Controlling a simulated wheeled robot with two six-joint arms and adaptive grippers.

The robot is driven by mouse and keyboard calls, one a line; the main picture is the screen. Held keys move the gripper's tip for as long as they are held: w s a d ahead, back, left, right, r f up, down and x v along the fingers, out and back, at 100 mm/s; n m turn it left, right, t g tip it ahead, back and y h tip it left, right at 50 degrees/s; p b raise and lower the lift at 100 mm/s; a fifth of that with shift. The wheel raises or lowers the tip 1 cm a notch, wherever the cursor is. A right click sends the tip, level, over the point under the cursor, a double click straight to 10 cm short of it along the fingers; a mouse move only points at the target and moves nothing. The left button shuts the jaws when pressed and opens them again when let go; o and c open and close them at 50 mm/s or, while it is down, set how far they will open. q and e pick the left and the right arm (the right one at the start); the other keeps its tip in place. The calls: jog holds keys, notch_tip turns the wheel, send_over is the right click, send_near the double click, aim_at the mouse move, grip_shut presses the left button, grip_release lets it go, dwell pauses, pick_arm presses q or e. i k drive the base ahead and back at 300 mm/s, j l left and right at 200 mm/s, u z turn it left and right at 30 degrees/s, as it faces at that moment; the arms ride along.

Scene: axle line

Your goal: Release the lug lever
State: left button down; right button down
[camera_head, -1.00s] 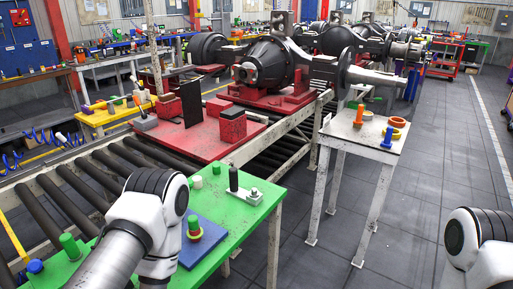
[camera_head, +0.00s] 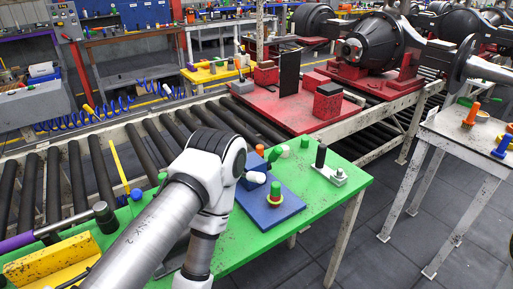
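A blue plate (camera_head: 291,213) lies on the green table (camera_head: 312,203). On it stand a blue block (camera_head: 252,165) with a short white-ended lever (camera_head: 255,177), and a green peg (camera_head: 276,189) with red and yellow at its foot. I cannot tell for sure whether this is the lug lever. A black upright handle (camera_head: 321,155) stands on a pale base to the right of the plate. My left arm comes in from the bottom left, bends beside the plate and runs down out of the picture; its gripper is not visible. My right arm and gripper are out of view.
A black-handled tool (camera_head: 105,217) and a yellow angled block (camera_head: 50,262) are at the table's left end. A roller conveyor (camera_head: 95,165) runs behind, with a red plate (camera_head: 285,108) and a large axle (camera_head: 375,40) beyond. A white table (camera_head: 475,125) stands right.

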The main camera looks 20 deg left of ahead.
aim_at(278, 150)
jog(key=u, duration=0.65)
